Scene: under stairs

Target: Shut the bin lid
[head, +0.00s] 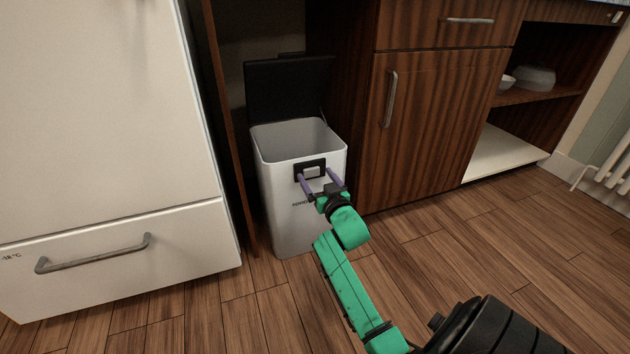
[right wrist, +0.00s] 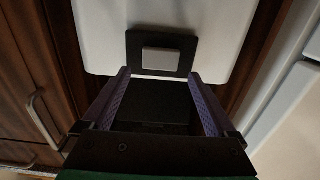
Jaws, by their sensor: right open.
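A white bin (head: 283,219) stands in the gap between the fridge and the wooden cabinet. Its dark lid (head: 289,90) is raised upright behind the open top. A black plate with a light button, the latch plate (head: 298,167), sits on the upper front of the bin; it also shows in the right wrist view (right wrist: 133,53). My right gripper (head: 319,178) is open and empty, its two purple fingers spread in front of the bin's front wall near the plate. I cannot tell whether the fingers touch the bin. My left gripper is not in view.
A white fridge (head: 110,110) with a drawer handle stands close on the left. A wooden cabinet (head: 435,120) with metal handles stands on the right. Open shelves with bowls (head: 535,78) are farther right. The wooden floor in front is clear.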

